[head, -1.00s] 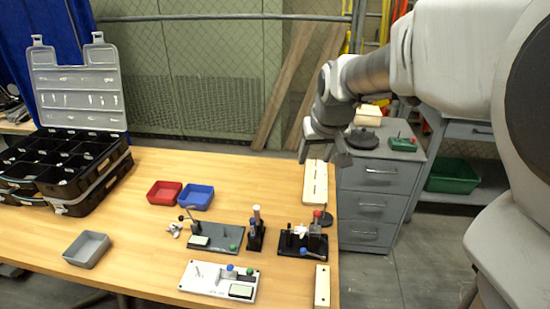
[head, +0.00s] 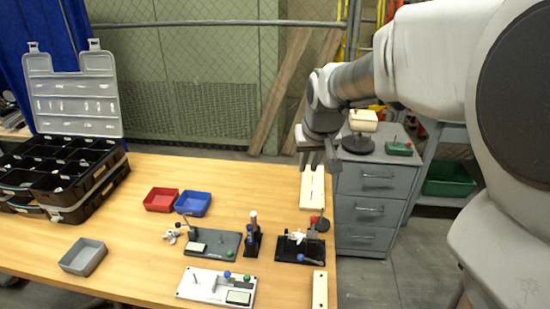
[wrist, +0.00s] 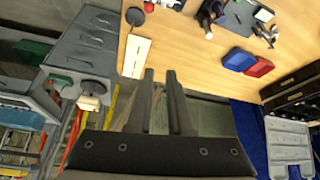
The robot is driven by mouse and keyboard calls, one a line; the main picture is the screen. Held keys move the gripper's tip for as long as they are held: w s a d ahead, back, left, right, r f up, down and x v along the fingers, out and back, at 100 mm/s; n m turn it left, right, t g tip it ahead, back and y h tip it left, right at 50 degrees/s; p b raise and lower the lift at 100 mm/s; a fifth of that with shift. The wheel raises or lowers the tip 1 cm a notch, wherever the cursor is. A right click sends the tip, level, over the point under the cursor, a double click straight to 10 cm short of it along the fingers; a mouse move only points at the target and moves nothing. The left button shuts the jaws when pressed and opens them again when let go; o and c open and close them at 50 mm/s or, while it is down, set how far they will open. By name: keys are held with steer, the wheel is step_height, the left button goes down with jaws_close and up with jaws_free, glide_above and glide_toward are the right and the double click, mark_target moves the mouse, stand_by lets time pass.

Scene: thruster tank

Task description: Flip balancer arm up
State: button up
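No part is labelled as the balancer arm, so I cannot tell for certain which piece it is.
A pale slotted block (head: 313,187) lies below my gripper, with a dark disc near it. A tool holder (head: 253,243), white panel (head: 207,285), red tray (head: 161,200), blue tray (head: 193,204) and grey tray (head: 82,257) are on the table. A drawer cabinet (head: 365,208) stands right.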

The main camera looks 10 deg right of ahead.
steer(key=a+f+m+g+p, duration=0.1)
steer(key=a+f+g+h, duration=0.1)
steer(key=a+f, duration=0.1)
steer(key=a+f+m+g+h+p, duration=0.1)
steer(key=a, duration=0.1)
steer(key=shift+w+f+m+p, duration=0.15)
steer(key=shift+w+m+p, duration=0.15)
steer(key=shift+w, duration=0.05)
jaws_close()
steer(key=shift+w+a+f+m+g+h+p, duration=0.1)
steer(key=shift+w+a+f+m+h+p, duration=0.1)
steer(key=shift+a+f+m+h+p, duration=0.4)
steer(key=shift+w+a+f+m+g+h+p, duration=0.1)
steer(key=shift+w+a+f+m+h+p, duration=0.15)
steer(key=shift+a+m+h, duration=0.5)
steer(key=shift+w+a+f+m+g+h+p, duration=0.15)
steer(key=shift+a+f+m+h+p, duration=0.25)
steer(key=shift+a+h, duration=0.55)
steer(key=shift+f, duration=0.1)
glide_toward(313, 229)
steer(key=shift+w+d+f, duration=1)
steer(key=shift+w+f, duration=0.1)
steer(key=shift+f, duration=0.1)
